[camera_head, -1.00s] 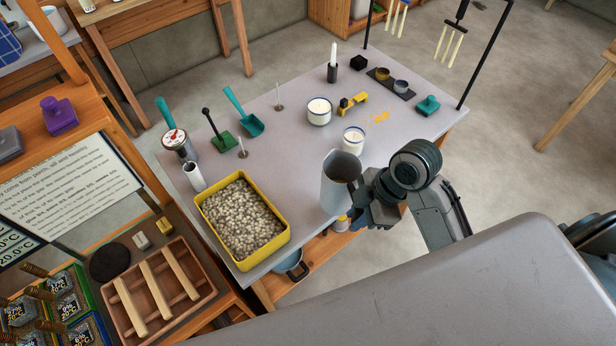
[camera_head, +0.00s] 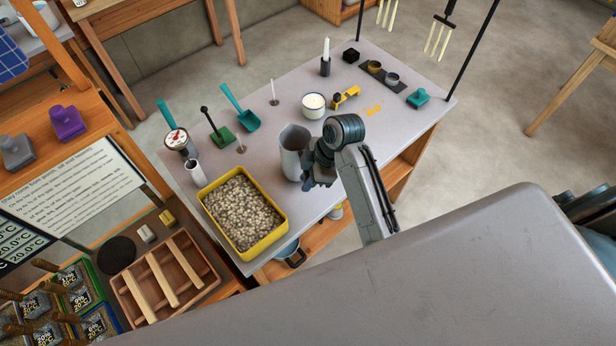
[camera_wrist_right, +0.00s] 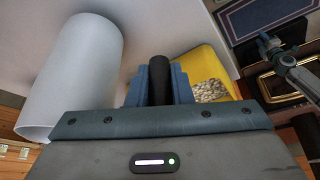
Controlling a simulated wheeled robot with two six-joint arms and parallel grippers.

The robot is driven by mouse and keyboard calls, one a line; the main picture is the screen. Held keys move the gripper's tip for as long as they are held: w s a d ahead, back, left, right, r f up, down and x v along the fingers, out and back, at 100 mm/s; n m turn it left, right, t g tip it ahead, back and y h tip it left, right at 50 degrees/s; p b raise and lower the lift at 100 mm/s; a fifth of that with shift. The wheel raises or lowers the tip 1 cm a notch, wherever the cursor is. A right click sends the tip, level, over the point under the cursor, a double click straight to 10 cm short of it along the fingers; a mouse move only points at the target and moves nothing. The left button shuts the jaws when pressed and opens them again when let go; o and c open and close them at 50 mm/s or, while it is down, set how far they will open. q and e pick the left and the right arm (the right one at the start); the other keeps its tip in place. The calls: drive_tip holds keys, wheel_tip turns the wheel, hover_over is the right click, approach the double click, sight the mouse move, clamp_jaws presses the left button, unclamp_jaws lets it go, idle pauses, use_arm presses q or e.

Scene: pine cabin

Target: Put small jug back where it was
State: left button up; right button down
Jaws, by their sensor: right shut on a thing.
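The small jug (camera_head: 293,158) is a tall, pale grey, open-topped cylinder. It is upright over the front part of the grey table (camera_head: 345,95), right of the yellow crate; I cannot tell whether its base touches the tabletop. My right gripper (camera_head: 311,178) is at the jug's right side. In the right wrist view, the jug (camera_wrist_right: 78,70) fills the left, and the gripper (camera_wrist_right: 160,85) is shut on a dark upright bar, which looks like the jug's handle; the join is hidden.
A yellow crate of pebbles (camera_head: 242,212) stands left of the jug. The table's middle has free room.

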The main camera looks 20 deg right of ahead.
drive_tip(key=shift+f, duration=0.8)
drive_tip(key=c, duration=1.3)
unclamp_jaws()
drive_tip(key=shift+s, duration=0.1)
